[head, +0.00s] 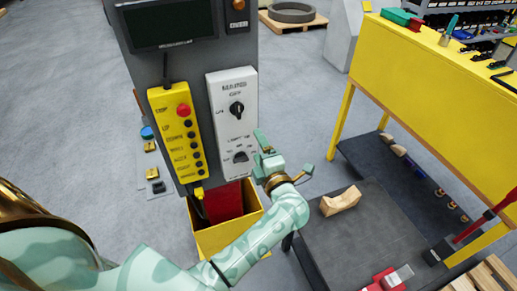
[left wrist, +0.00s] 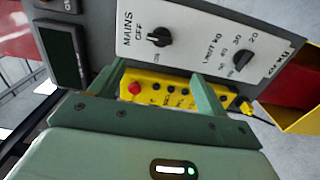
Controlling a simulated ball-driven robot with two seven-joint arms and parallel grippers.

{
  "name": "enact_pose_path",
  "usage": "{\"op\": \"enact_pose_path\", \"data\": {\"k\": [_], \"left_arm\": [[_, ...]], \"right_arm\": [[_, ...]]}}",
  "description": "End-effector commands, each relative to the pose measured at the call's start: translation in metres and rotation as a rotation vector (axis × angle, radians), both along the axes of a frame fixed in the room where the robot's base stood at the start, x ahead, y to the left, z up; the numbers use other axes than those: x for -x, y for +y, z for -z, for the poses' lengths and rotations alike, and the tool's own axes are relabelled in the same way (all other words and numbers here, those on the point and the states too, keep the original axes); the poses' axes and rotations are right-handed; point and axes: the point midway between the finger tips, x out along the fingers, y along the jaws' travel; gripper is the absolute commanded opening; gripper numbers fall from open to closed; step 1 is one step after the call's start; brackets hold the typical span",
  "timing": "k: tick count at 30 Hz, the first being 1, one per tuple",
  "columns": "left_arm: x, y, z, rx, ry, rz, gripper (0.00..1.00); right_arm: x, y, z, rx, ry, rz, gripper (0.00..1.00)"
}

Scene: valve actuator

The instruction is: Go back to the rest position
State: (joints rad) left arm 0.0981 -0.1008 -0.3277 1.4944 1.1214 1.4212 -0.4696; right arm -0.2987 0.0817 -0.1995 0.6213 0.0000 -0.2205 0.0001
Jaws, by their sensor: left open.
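My left gripper (head: 283,160) reaches in from the lower left and stands in front of the lower right edge of the white MAINS panel (head: 222,122). Its two green fingers are spread apart, with nothing between them. In the left wrist view the open fingers (left wrist: 155,88) also show, with the yellow button pendant (left wrist: 170,89) behind them. The panel carries a black upper knob (head: 237,109) and a black lower knob (head: 240,157). The yellow pendant with its red button (head: 183,110) hangs left of the panel. My right gripper is not seen.
A yellow bin (head: 228,237) with a red inside stands below the cabinet. A dark table (head: 375,235) at the lower right bears a wooden block (head: 341,201). A yellow workbench (head: 420,85) with tools stands at the right. Grey floor (head: 80,110) is open at the left.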

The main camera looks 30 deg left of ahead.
Motion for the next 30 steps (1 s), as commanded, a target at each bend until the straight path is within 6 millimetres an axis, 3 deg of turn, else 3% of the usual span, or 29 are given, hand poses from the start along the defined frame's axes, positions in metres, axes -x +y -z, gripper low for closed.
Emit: {"op": "enact_pose_path", "data": {"k": [4,14,17,19,20,21,23,24,26,30], "left_arm": [[0.000,0.000,0.000,0.000,0.000,0.000,0.76],[-0.005,-0.005,-0.005,-0.015,-0.019,0.036,0.76],[-0.022,-0.025,-0.015,-0.160,-0.025,0.174,0.76],[-0.038,-0.053,-0.004,-0.359,0.031,0.340,0.76],[-0.042,-0.067,0.018,-0.460,0.084,0.429,0.76],[-0.042,-0.084,0.057,-0.576,0.167,0.544,0.76],[-0.036,-0.102,0.112,-0.699,0.280,0.683,0.76],[-0.028,-0.110,0.148,-0.767,0.356,0.766,0.76],[-0.014,-0.118,0.201,-0.849,0.467,0.879,0.76],[0.038,-0.122,0.321,-0.986,0.725,1.117,0.76]], "right_arm": [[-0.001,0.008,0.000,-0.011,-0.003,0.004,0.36],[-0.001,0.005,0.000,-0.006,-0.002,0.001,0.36],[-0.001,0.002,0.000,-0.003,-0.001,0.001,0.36],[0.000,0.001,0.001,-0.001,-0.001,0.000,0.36],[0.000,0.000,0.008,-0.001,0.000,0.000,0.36],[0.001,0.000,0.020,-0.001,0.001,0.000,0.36],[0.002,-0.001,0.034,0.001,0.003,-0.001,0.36],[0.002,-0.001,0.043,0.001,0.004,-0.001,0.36],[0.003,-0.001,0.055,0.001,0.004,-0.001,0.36],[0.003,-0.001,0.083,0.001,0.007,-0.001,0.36]]}}
